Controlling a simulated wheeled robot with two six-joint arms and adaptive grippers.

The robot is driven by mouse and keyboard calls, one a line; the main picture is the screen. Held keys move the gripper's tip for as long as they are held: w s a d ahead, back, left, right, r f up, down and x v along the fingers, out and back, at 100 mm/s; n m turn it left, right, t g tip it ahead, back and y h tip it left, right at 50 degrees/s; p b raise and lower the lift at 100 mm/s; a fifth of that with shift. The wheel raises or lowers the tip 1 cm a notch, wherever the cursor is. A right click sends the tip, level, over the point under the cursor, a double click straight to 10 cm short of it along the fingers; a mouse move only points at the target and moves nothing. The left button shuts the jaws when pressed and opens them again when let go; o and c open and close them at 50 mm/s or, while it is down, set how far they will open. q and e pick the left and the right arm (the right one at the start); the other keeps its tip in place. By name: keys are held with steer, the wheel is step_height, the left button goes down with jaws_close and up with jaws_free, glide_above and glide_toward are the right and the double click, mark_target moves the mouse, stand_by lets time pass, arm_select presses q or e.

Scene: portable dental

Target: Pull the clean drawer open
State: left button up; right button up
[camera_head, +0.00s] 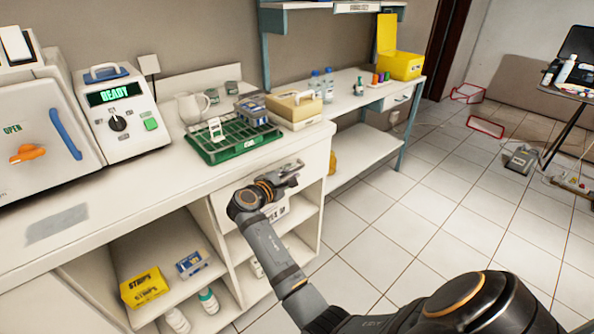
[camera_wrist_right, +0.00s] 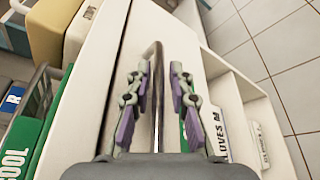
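A white drawer front (camera_head: 314,160) sits under the counter edge, partly hidden behind my right gripper (camera_head: 290,170). I see no gap that shows it open, and no label on it is readable. In the right wrist view, a thin metal bar handle (camera_wrist_right: 157,62) runs along the white drawer front (camera_wrist_right: 190,62). My right gripper (camera_wrist_right: 158,95) has its two fingers spread, one on each side of the handle, with space showing between fingers and bar. Whether they touch it cannot be told. My left gripper is not in view.
The counter (camera_head: 130,195) above holds a green rack (camera_head: 232,150), a beige box (camera_head: 293,122) and a device reading READY (camera_head: 120,112). Open shelves below hold a yellow strips box (camera_head: 145,285) and bottles. Tiled floor (camera_head: 400,240) right of the cabinet is clear.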

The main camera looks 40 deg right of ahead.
steer(key=shift+d+r, duration=0.1)
jaws_close()
stand_by(0.5)
